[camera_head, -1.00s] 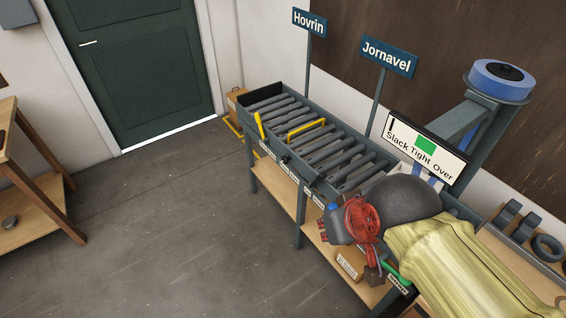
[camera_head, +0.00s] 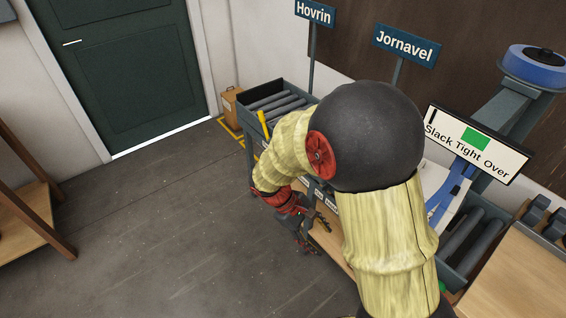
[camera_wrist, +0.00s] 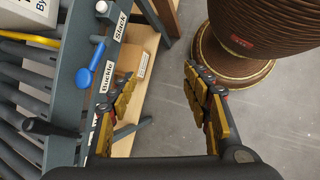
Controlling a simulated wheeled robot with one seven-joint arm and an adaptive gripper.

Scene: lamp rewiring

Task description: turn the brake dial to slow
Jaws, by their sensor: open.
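My gripper (camera_head: 308,228) hangs in front of the roller bench's front rail in the head view. Its two fingers are apart and empty in the wrist view (camera_wrist: 160,80). The front rail (camera_wrist: 75,70) runs to the left of the fingers. On it are a blue lever (camera_wrist: 88,66), a small white knob (camera_wrist: 101,7) and a black-handled control (camera_wrist: 48,129). Labels on the rail read "Buckle" and "Slack". I cannot make out a "slow" mark or tell for sure which control is the brake dial. My arm hides much of the bench in the head view.
A gauge board (camera_head: 477,141) reads "Slack Tight Over", with a green patch. Signs "Hovrin" (camera_head: 315,13) and "Jornavel" (camera_head: 406,46) stand behind the bench. A cardboard box (camera_wrist: 128,66) sits on the lower shelf. The floor (camera_head: 150,220) left of the bench is clear.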

